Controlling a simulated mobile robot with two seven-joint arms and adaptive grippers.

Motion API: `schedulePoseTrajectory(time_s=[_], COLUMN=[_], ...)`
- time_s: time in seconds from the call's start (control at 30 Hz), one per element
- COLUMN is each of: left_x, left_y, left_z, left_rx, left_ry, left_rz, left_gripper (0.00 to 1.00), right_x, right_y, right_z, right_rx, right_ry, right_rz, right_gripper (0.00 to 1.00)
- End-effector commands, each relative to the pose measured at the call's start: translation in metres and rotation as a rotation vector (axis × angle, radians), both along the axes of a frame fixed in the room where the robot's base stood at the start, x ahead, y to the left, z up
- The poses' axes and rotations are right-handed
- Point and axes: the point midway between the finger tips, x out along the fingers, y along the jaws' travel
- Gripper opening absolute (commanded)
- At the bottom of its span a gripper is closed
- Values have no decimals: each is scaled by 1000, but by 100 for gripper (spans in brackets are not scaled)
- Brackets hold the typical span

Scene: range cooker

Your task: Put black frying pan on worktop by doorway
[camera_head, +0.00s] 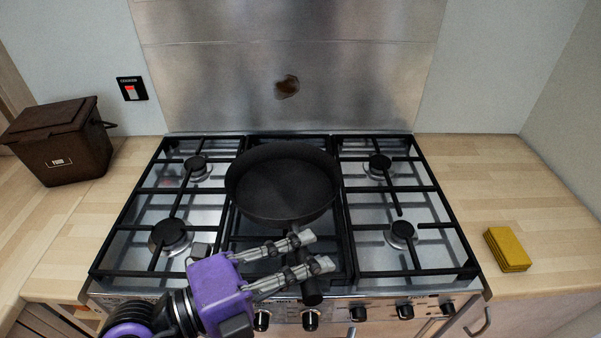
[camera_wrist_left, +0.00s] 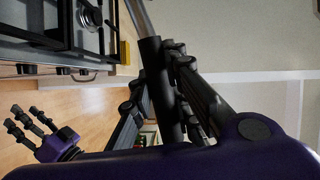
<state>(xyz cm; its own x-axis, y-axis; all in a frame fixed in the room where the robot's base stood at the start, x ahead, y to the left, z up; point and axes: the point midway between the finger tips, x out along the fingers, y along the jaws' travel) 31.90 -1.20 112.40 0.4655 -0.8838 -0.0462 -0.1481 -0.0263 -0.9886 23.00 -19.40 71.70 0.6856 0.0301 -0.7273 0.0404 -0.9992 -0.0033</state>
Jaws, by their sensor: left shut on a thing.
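The black frying pan (camera_head: 283,185) is over the middle of the range cooker's hob, its handle pointing to the front edge. I cannot tell whether its base touches the grate. My left gripper (camera_head: 312,251) is shut on the handle from the left, with a finger on each side. In the left wrist view the dark handle (camera_wrist_left: 152,60) runs between the fingers; the pan's bowl is out of that view. My right gripper (camera_wrist_left: 22,118) shows at the lower left of the wrist view, fingers apart and empty. Wooden worktop lies left (camera_head: 65,235) and right (camera_head: 470,180) of the cooker.
A brown lidded bin (camera_head: 62,145) stands on the left worktop, towards the back. A yellow sponge or cloth stack (camera_head: 507,250) lies on the right worktop. Pan supports (camera_head: 410,270) flank the pan; knobs (camera_head: 358,312) line the cooker front. The left worktop's front part is clear.

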Motion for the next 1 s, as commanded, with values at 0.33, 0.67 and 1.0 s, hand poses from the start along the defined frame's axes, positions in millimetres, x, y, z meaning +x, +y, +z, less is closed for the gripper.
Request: schedulePoseTrajectory(time_s=[0.33,0.67,1.0], left_x=[70,135,142], left_y=[59,161,181], left_z=[-14,-28,-29], left_rx=[31,19,-4], left_ry=[-25,-17,-9], left_rz=[224,530,591], left_gripper=[0,0,0], right_x=[3,5,6], right_y=[2,2,2], right_z=[1,4,5], right_rx=[4,4,5], right_ry=[-5,-13,-14], right_rz=[-1,-1,-2], right_gripper=[40,40,40])
